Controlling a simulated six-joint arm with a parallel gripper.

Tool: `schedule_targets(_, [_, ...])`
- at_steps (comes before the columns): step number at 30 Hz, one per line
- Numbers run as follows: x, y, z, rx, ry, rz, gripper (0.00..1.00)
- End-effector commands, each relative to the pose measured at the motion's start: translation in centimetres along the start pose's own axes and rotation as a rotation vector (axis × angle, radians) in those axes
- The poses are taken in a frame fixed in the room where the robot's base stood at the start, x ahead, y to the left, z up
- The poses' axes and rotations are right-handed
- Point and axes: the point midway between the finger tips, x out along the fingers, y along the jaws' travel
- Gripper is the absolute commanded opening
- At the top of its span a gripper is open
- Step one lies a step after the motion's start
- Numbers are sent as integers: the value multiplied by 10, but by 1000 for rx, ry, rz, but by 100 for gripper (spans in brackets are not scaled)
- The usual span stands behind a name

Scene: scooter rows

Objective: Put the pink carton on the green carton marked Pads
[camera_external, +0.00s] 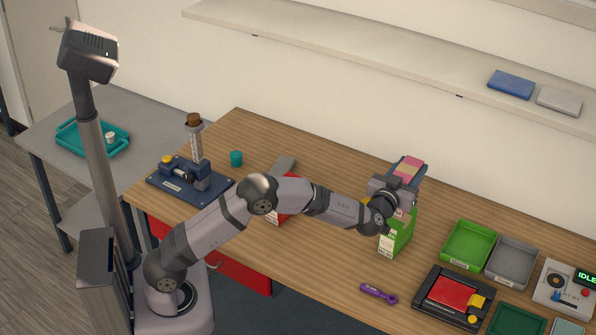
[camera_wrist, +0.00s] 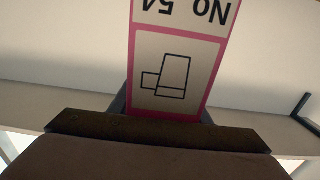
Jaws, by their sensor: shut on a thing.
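The pink carton (camera_external: 410,167) is held in my gripper (camera_external: 405,172), above the green carton in the outside view. In the wrist view the pink carton (camera_wrist: 177,70) fills the upper middle, with a pink border, a pale label reading "No 54" upside down and a line drawing. My gripper is shut on it. The green carton (camera_external: 396,238) stands upright on the wooden table, with a white label low on its front. Its wording is too small to read, and its top is partly hidden by my wrist. I cannot tell whether the two cartons touch.
A red carton (camera_external: 285,211) stands partly behind my arm. A purple tool (camera_external: 378,293) lies near the front edge. Green (camera_external: 468,244) and grey (camera_external: 511,260) trays and a black device with a red plate (camera_external: 454,292) are to the right. A shelf (camera_external: 380,50) runs above.

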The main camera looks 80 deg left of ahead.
Motion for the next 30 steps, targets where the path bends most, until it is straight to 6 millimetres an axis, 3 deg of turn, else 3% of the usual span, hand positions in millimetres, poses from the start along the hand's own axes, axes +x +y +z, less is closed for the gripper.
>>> schedule_targets(11, [0,0,14,0,2,-1,15])
schedule_targets(20, [0,0,44,0,2,1,15])
schedule_targets(30, [0,0,48,-2,4,0,15])
